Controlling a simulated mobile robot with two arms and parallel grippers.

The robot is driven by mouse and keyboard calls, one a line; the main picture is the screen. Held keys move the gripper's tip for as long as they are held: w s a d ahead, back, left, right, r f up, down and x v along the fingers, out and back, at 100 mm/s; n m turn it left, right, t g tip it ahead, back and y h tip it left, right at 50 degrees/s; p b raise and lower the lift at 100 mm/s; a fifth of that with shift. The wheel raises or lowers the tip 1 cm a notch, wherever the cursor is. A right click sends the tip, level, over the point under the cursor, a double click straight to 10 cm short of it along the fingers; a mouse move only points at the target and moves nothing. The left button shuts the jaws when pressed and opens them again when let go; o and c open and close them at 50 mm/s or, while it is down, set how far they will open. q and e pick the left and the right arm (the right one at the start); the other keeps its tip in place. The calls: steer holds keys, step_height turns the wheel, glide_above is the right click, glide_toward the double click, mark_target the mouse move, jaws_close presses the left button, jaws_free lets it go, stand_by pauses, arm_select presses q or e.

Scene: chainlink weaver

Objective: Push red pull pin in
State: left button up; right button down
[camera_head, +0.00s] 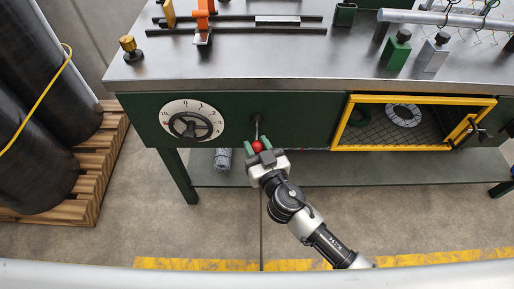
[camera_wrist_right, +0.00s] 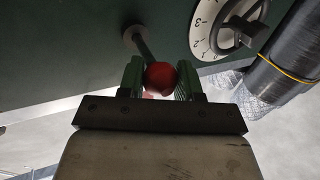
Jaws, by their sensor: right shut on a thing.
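The red pull pin knob (camera_head: 258,146) is on the front of the green machine panel (camera_head: 310,110), on a thin shaft (camera_head: 257,128) that comes out of a round collar. In the right wrist view the round red knob (camera_wrist_right: 160,77) sits between the two green fingers, and its shaft (camera_wrist_right: 141,45) runs up to the panel. My right gripper (camera_head: 260,149) is shut on the knob, with its jaws one on each side. A length of shaft shows between the knob and the panel. My left gripper is in neither view.
A white numbered dial (camera_head: 192,122) with a black handwheel is left of the pin. A yellow-framed mesh opening (camera_head: 415,122) is to the right. The steel tabletop (camera_head: 240,67) overhangs above. A lower shelf (camera_head: 350,168) with a wire roll (camera_head: 222,159) lies below.

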steer(key=w, duration=0.4)
steer(key=shift+d+b, duration=0.1)
steer(key=shift+b, duration=0.2)
steer(key=c, duration=1.1)
jaws_free()
steer(key=shift+w+r, duration=0.1)
steer(key=o, duration=0.3)
steer(key=shift+w, duration=0.1)
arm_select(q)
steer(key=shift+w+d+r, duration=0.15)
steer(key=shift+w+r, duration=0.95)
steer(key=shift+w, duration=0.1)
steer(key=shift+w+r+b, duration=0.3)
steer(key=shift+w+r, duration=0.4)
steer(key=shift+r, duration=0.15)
arm_select(e)
steer(key=v, duration=1.1)
